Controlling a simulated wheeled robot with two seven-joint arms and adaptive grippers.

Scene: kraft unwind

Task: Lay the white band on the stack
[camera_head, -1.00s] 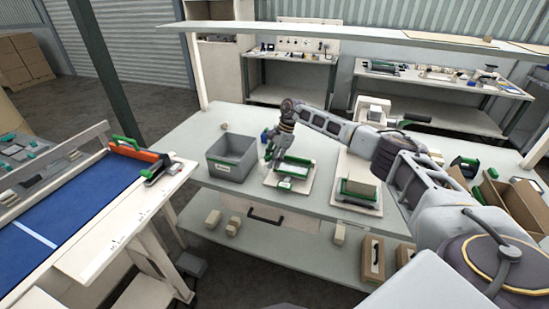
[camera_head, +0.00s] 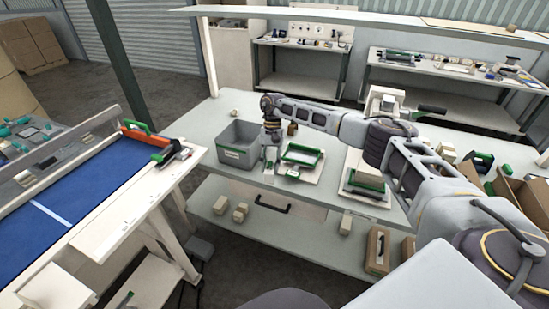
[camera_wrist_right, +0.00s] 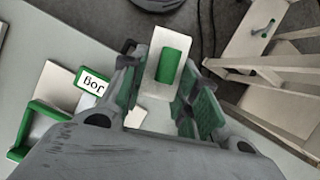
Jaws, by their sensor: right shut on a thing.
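My right gripper (camera_head: 271,160) is above the worktable, between the grey bin and the board with the green frame. In the right wrist view, my right gripper (camera_wrist_right: 160,82) has green-padded fingers on both sides of a white piece (camera_wrist_right: 158,82) with a green patch, and is shut on it. This may be the white band; its full shape is hidden. A tan block (camera_head: 367,175), perhaps the stack, sits in a green holder (camera_head: 362,188) on a white board to the right. My left gripper is not in view.
The grey bin (camera_head: 240,145) stands left of my right gripper. The green frame (camera_head: 303,155) lies on its board to the right. A blue conveyor (camera_head: 80,190) is at left, with a floor gap before the table.

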